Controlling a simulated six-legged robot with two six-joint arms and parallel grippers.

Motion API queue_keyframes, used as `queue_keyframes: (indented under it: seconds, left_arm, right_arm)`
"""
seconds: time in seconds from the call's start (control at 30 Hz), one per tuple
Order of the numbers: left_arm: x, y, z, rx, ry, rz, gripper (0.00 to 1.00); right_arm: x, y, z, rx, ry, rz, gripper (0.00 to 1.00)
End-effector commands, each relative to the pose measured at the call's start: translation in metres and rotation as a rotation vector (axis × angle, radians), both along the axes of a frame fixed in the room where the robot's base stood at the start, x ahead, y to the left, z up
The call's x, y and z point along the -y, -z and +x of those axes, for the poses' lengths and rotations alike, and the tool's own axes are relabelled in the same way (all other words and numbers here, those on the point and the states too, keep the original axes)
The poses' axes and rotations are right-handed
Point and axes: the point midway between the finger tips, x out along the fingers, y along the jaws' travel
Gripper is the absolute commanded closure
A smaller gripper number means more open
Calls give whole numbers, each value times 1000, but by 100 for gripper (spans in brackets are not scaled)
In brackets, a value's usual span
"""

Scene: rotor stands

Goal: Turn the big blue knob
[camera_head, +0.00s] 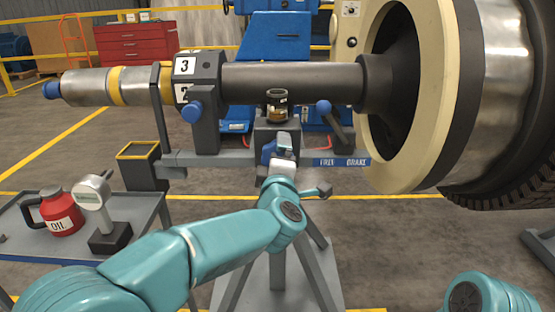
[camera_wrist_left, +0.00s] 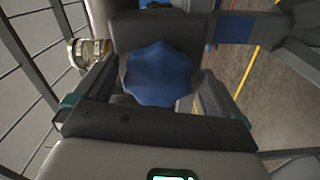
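The big blue knob (camera_head: 268,151) is on the front of the stand's grey block, in the middle of the head view. In the left wrist view the lobed blue knob (camera_wrist_left: 158,76) fills the middle, in front of a dark block. My left gripper (camera_head: 283,163) is right at the knob. In the left wrist view its dark fingers (camera_wrist_left: 155,88) stand open on either side of the knob, with small gaps visible; I cannot tell whether either touches. The gripper partly hides the knob in the head view. My right gripper is not in view.
A small jar (camera_head: 277,107) stands on the block just above the knob. A lever with a blue ball (camera_head: 324,107) is to the right, and another blue knob (camera_head: 192,111) to the left. A cart (camera_head: 150,211) with a red oil can (camera_head: 60,214) and a gauge (camera_head: 103,208) stands left.

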Motion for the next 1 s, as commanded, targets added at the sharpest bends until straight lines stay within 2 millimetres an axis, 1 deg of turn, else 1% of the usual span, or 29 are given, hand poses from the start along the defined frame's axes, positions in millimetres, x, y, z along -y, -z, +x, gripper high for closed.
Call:
queue_keyframes:
  seconds: [0.23, 0.37, 0.47, 0.7, 0.8, 0.9, 1.0]
  left_arm:
    - [-1, -1, 0, 3, -4, 0, 0]
    - [-1, -1, -11, 2, -2, 1, 0]
    - [-1, -2, -30, 3, -1, 0, 0]
    - [0, -3, -95, 4, 2, 1, 0]
    - [0, -3, -120, 3, 1, 0, 0]
    - [-1, -2, -139, 3, 1, 1, 0]
    - [0, -2, -153, 2, 0, 1, 0]
  right_arm:
    - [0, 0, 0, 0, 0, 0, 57]
    - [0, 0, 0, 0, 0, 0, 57]
    - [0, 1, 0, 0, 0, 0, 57]
    - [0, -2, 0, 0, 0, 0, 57]
    - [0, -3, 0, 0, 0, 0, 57]
    - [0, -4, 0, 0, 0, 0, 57]
    - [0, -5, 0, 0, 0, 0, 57]
